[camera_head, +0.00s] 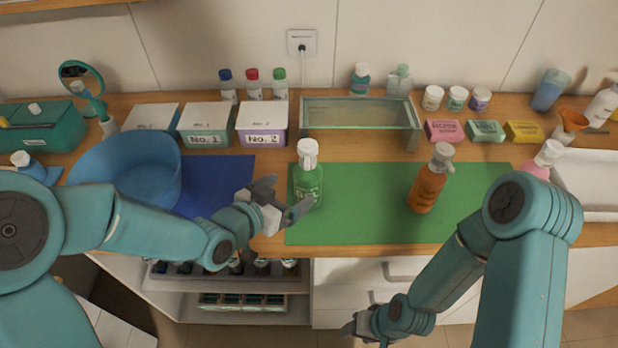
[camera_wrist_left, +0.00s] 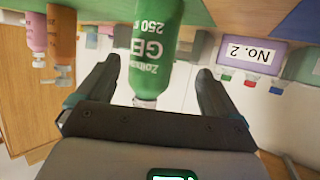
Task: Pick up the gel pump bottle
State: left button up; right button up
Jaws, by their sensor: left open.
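The green gel pump bottle (camera_head: 308,184) with a white pump top stands upright on the left part of the green mat (camera_head: 362,228).
An orange pump bottle (camera_head: 428,182) stands to the right on the mat. A glass-topped box (camera_head: 360,118) stands behind. Boxes No. 1 (camera_head: 206,125) and No. 2 (camera_head: 262,124) and a blue bowl (camera_head: 130,170) are at left. The mat between the two bottles is clear.

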aim_at(308, 183)
pick_arm(q)
jog(key=shift+w+d+f, duration=0.2)
jog(key=shift+w+d, duration=0.25)
jog(key=shift+d, duration=0.15)
jog(key=p+x, duration=0.1)
jog(key=x, duration=0.1)
jog(key=p+x, duration=0.1)
jog(key=x, duration=0.2)
jog(key=shift+s+d, duration=0.1)
jog(key=shift+d, duration=0.25)
jog(key=shift+f, duration=0.15)
jog(key=c, duration=1.3)
